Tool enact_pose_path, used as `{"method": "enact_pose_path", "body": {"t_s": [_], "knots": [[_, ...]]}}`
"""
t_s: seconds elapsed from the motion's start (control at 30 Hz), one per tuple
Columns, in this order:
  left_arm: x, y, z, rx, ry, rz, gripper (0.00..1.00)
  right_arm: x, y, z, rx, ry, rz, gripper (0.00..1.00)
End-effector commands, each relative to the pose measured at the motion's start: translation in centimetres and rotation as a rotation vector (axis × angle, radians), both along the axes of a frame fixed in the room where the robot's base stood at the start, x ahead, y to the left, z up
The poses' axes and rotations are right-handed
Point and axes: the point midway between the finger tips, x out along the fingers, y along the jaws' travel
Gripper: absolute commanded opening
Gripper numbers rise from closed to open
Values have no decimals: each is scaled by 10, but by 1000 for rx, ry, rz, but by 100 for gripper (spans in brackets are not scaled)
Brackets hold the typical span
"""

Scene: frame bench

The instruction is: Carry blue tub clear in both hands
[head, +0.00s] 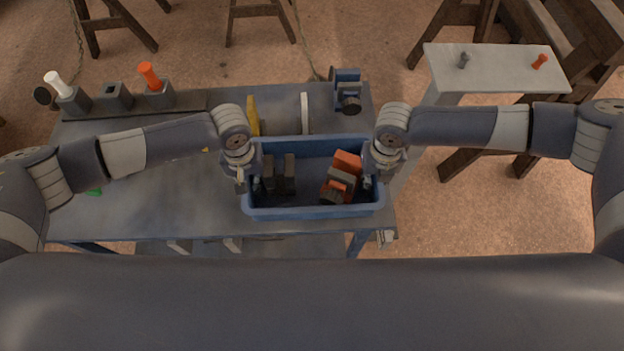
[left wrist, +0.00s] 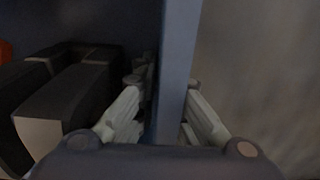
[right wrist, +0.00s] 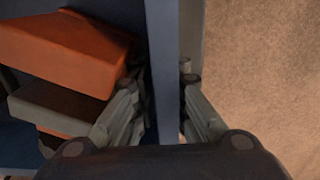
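The blue tub (head: 315,212) is at the front right of the grey bench, upright and about level. I cannot tell whether its base touches the bench top. My left gripper (head: 241,180) is shut on its left wall, one finger inside and one outside; the wall (left wrist: 178,70) runs between the fingers in the left wrist view. My right gripper (head: 370,178) is shut on the right wall (right wrist: 172,60) in the same way. Inside the tub, dark blocks (head: 279,175) lie at left and orange and grey blocks (head: 343,172) at right.
Behind the tub stand a yellow piece (head: 253,117), a white piece (head: 304,112) and a blue vise-like device (head: 347,90). Holders with white and orange handles (head: 152,78) line the back left. A pale side stand (head: 490,68) is at right, beyond a floor gap.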

Motion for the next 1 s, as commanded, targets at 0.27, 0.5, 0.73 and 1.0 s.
{"method": "enact_pose_path", "body": {"t_s": [0.27,0.5,0.73,1.0], "knots": [[0,0,-2,0,-1,-1,8,0,0,-2,1,-1,1,13],[0,0,-2,0,-1,0,0,0,0,-2,0,-1,0,0],[2,-1,0,-2,-3,0,0,1,1,0,1,-3,0,0],[2,0,6,-1,-4,0,0,2,0,5,1,-4,0,0]]}}
